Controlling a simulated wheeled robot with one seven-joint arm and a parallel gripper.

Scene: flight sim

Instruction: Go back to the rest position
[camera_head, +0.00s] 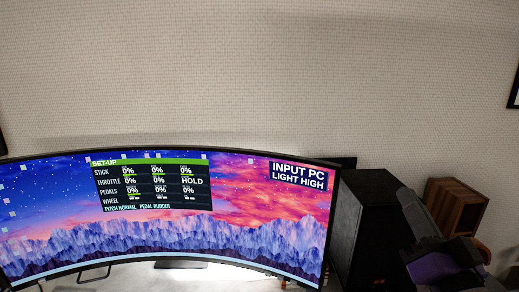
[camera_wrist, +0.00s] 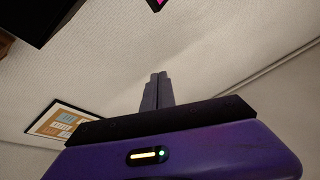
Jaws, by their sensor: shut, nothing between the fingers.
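My gripper (camera_wrist: 158,80) is in the middle of the wrist view. Its two dark grey fingers are together, with nothing between them. Its purple body, with a small yellow light bar, fills the bottom of that view. In the head view, a dark and purple part of my arm shows at the lower right, in front of the black box and the wooden box.
A wide curved monitor (camera_head: 240,235) stands before a pale textured wall (camera_head: 260,80). A black speaker-like box (camera_head: 362,225) and a wooden box (camera_head: 455,205) stand to its right. The wrist view shows wall and a framed picture (camera_wrist: 62,123).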

